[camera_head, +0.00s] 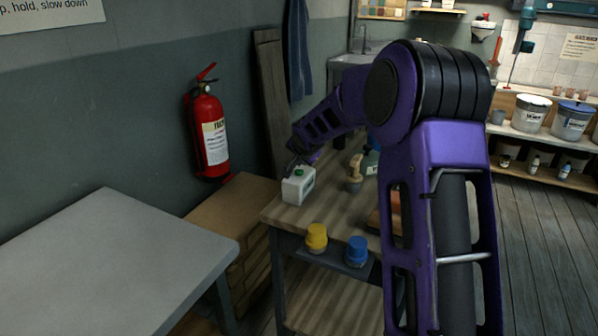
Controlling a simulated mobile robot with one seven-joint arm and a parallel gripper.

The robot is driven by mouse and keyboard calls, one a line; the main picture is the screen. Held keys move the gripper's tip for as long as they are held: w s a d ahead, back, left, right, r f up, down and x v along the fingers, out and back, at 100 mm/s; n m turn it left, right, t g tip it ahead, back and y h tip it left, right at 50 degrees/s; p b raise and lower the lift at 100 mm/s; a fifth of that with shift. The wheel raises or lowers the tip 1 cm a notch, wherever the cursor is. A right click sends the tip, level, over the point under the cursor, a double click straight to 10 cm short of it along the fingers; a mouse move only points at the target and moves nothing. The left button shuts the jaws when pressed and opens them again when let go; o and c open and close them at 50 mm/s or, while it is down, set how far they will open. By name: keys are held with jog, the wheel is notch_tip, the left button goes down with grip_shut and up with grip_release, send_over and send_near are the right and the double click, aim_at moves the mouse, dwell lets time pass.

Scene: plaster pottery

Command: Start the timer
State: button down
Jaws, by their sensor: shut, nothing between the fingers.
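A small white box with a green button on top, which looks like the timer (298,188), stands on the wooden workbench (290,215) near its left edge. My gripper (295,163) is just above and behind the timer's top, at the end of my purple arm. Its fingers are shut and empty. They look very close to the green button, but I cannot tell whether they touch it. The timer's face is too small to read.
A wooden-handled tool (355,177) stands right of the timer. A grey table (110,265) is at the left. A fire extinguisher (208,135) hangs on the wall. My arm hides the bench's right side.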

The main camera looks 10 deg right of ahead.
aim_at(299, 176)
jog(key=shift+f, duration=0.1)
dwell(0.6)
jog(key=shift+f+b, duration=0.35)
jog(key=shift+b, duration=0.25)
jog(key=shift+f, duration=0.45)
dwell(0.6)
jog(key=shift+r+p, duration=0.5)
jog(key=shift+r, duration=0.4)
jog(key=shift+r, duration=0.1)
notch_tip(299, 176, up, 5)
jog(key=p, duration=0.3)
dwell(0.4)
